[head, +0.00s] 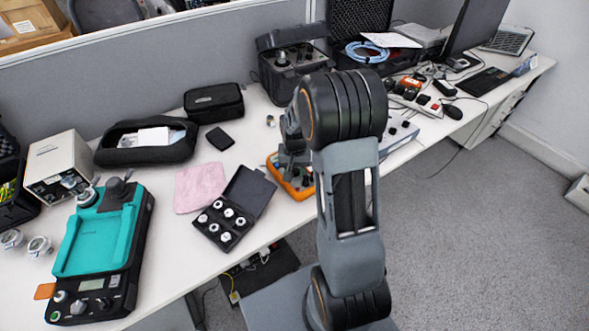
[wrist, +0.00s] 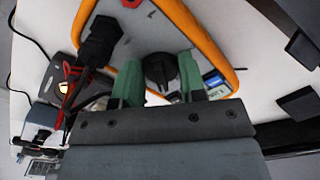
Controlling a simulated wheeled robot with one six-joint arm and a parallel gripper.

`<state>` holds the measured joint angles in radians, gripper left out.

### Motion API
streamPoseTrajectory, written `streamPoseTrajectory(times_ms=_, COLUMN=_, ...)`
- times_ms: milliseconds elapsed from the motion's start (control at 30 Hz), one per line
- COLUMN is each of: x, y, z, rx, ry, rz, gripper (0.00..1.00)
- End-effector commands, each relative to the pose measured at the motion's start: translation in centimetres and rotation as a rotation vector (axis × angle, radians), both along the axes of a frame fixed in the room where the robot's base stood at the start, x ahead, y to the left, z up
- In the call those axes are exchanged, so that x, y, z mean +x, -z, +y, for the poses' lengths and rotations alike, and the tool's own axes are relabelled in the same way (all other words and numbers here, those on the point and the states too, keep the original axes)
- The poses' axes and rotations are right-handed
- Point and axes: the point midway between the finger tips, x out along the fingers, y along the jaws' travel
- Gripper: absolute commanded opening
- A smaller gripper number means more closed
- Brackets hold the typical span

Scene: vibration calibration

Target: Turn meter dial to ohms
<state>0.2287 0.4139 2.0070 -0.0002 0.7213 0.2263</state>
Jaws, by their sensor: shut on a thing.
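The orange-edged meter (head: 290,181) lies on the white table in the head view, partly hidden behind my arm. In the wrist view the meter (wrist: 215,45) fills the upper middle, with a grey face and orange rim. Its round black dial (wrist: 160,70) sits between the green fingertips of my gripper (wrist: 159,84). The fingers are closed in on the dial's two sides. A black plug with red leads (wrist: 98,45) is at the meter's left. In the head view my gripper (head: 291,165) is over the meter. The dial's markings are not readable.
An open black case of weights (head: 262,185) stands left of the meter, with a pink cloth (head: 202,187) beyond it. A teal and black device (head: 100,240) is at the left.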

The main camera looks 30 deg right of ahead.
Motion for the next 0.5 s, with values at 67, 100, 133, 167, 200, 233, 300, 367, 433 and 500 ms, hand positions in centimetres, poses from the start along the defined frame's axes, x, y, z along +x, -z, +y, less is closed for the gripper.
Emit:
streamPoseTrajectory(times_ms=67, x=0.05, y=-0.07, z=0.02, rx=0.000, ry=0.027, rz=-0.001, gripper=0.14)
streamPoseTrajectory(times_ms=100, x=0.06, y=-0.07, z=0.03, rx=0.000, ry=0.040, rz=-0.001, gripper=0.14)
streamPoseTrajectory(times_ms=133, x=0.06, y=-0.07, z=0.03, rx=0.000, ry=0.047, rz=-0.001, gripper=0.14)
streamPoseTrajectory(times_ms=167, x=0.06, y=-0.07, z=0.04, rx=0.000, ry=0.054, rz=-0.001, gripper=0.14)
streamPoseTrajectory(times_ms=200, x=0.06, y=-0.08, z=0.04, rx=0.000, ry=0.063, rz=-0.001, gripper=0.14)
streamPoseTrajectory(times_ms=233, x=0.07, y=-0.08, z=0.05, rx=0.000, ry=0.068, rz=-0.001, gripper=0.14)
streamPoseTrajectory(times_ms=300, x=0.08, y=-0.08, z=0.05, rx=-0.001, ry=0.076, rz=-0.002, gripper=0.14)
streamPoseTrajectory(times_ms=367, x=0.08, y=-0.08, z=0.05, rx=0.000, ry=0.081, rz=-0.002, gripper=0.14)
streamPoseTrajectory(times_ms=433, x=0.08, y=-0.08, z=0.05, rx=0.000, ry=0.084, rz=-0.002, gripper=0.14)
streamPoseTrajectory(times_ms=500, x=0.08, y=-0.09, z=0.06, rx=0.000, ry=0.085, rz=-0.002, gripper=0.14)
